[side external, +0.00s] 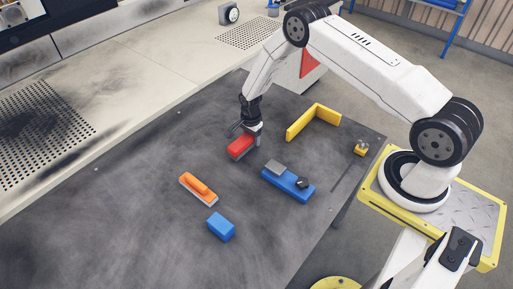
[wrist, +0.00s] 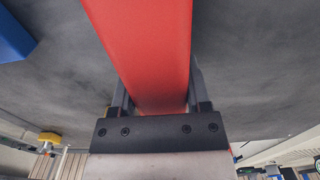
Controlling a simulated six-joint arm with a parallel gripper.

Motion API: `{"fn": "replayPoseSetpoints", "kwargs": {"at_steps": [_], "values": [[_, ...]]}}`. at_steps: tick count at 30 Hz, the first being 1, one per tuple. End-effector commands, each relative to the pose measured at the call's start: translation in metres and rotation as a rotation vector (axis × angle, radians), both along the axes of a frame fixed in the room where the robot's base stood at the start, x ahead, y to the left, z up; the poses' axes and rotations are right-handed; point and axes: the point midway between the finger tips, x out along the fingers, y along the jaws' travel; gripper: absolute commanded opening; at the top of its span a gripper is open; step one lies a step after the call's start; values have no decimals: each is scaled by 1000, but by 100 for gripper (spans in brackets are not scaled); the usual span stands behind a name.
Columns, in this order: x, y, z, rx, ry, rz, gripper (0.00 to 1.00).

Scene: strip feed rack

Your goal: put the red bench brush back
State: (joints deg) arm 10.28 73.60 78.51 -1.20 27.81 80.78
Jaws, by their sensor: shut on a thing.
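The red bench brush (side external: 241,146) is between the jaws of my gripper (side external: 246,133), near the middle of the dark table. In the wrist view the red brush (wrist: 146,45) runs up and out of the picture from between the two fingers of my gripper (wrist: 160,95). My gripper is shut on it. The brush's bristles cannot be made out. I cannot tell whether the brush touches the table or is held just above it.
On the dark table (side external: 130,225) are a blue holder with grey and black parts (side external: 290,185), an orange brush (side external: 198,188), a blue block (side external: 221,227), a yellow angled wall (side external: 313,122) and a small yellow piece (side external: 361,148). The table's left front is clear.

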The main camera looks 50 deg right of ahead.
Motion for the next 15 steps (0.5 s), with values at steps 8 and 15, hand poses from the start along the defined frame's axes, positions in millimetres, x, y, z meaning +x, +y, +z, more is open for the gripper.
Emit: {"fn": "replayPoseSetpoints", "kwargs": {"at_steps": [8, 15], "values": [[0, 0, -4, 0, -2, 0, 0], [0, 0, -7, 0, -2, 0, 0]]}}
